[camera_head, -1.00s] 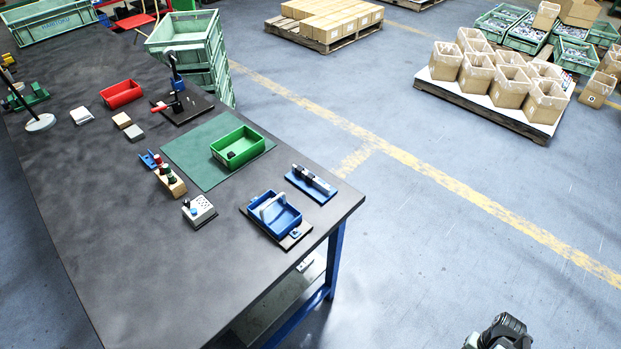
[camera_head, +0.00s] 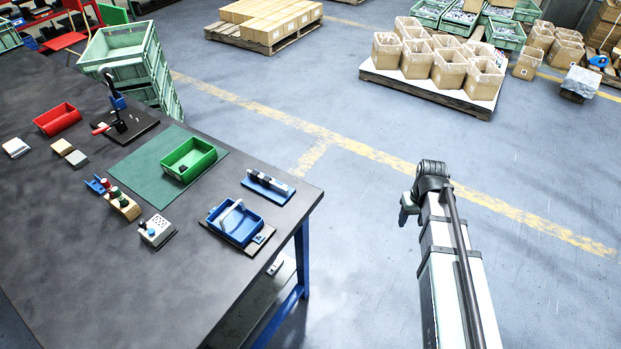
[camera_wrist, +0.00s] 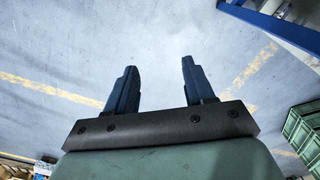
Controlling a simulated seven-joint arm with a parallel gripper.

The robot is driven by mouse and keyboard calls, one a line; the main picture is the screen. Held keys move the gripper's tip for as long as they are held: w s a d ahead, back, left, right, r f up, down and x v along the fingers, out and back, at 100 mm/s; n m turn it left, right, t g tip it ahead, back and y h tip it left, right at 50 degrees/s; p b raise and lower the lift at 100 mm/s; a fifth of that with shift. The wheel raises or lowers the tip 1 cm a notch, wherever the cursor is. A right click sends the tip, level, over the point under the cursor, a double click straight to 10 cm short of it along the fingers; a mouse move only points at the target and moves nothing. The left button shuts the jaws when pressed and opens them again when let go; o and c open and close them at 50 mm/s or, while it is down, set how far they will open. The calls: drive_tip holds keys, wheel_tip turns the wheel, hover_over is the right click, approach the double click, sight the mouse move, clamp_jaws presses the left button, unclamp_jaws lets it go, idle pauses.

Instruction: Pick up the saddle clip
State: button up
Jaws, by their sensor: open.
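I cannot make out the saddle clip for certain in any view. In the head view, a small dark piece (camera_head: 182,169) lies in the green bin (camera_head: 203,160) on the workbench, too small to identify. A small blue part (camera_head: 97,184) lies beside a wooden block with pegs (camera_head: 124,206). My gripper (camera_wrist: 159,66) shows in the wrist view with its two dark fingers apart and nothing between them. It is over the bare floor, away from the bench top.
A blue tray with a handle (camera_head: 251,229), a blue fixture (camera_head: 268,184), a white box with buttons (camera_head: 156,231) and a red bin (camera_head: 57,119) stand on the bench (camera_head: 120,285). An upright tool (camera_head: 119,116) stands behind the green mat (camera_head: 133,162). Open floor lies to the right.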

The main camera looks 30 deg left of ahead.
drive_tip(key=a+r+n, duration=0.3)
drive_tip(key=a+r, duration=0.2)
drive_tip(key=a, duration=0.7)
wheel_tip(320, 180, up, 18)
drive_tip(key=n, duration=0.8)
hover_over(267, 179)
drive_tip(key=f, duration=0.8)
drive_tip(key=shift+s+a, duration=0.1)
drive_tip(key=shift+s, duration=0.1)
drive_tip(key=shift+w+f, duration=0.15)
drive_tip(key=shift+f, duration=1.25)
drive_tip(key=shift+w+f, duration=0.1)
drive_tip(key=shift+f, duration=1.25)
drive_tip(key=shift+c, duration=0.3)
clamp_jaws()
